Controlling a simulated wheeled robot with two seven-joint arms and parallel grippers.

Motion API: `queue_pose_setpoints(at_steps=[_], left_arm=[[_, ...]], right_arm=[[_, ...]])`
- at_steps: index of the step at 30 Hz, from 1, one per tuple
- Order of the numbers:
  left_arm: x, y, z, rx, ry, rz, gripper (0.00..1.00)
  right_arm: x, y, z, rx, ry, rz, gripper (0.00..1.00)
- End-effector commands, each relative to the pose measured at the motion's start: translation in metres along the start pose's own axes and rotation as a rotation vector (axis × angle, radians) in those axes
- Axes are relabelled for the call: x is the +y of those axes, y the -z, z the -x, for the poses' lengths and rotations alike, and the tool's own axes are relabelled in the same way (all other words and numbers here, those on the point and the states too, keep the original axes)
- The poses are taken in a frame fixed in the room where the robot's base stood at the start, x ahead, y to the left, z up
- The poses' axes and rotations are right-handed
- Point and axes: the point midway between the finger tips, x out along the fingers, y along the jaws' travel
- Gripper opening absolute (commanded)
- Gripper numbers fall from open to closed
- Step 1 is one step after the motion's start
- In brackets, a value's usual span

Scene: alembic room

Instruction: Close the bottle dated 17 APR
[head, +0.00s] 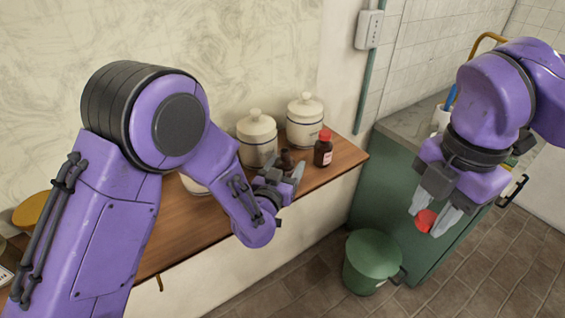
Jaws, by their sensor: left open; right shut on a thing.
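My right gripper (436,218) is shut on a red cap (425,221), held in the air in front of the green cabinet. A small dark brown bottle (287,159) stands on the wooden shelf, with no red cap visible on it. My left gripper (291,176) is open right in front of this bottle and hides its lower part; I cannot tell whether they touch. Another brown bottle (324,153) with a red cap on and a pale label stands to the right on the shelf. The dates on the labels are not readable.
Two lidded white jars (257,140) stand on the shelf (338,168) behind the bottles, against the wall. A green bin (372,262) stands on the floor below. A green cabinet (385,180) with a grey top is at the right.

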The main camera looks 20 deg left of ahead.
Motion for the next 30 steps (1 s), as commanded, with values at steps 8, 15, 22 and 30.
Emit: queue_pose_setpoints(at_steps=[8,15,22,30], left_arm=[[0.0,-0.001,-0.01,0.0,-0.001,-0.001,0.66],[0.0,-0.001,-0.01,0.0,-0.001,-0.001,0.43],[0.0,-0.001,-0.01,0.0,0.0,-0.001,0.2],[0.016,0.021,-0.008,0.0,-0.008,-0.001,0.2]], right_arm=[[0.0,0.0,0.003,0.0,0.001,-0.001,0.01],[0.0,0.0,0.003,0.0,0.0,-0.001,0.01],[0.0,0.0,0.003,0.0,0.0,0.0,0.01],[-0.002,-0.001,0.022,0.0,0.0,-0.005,0.01]])
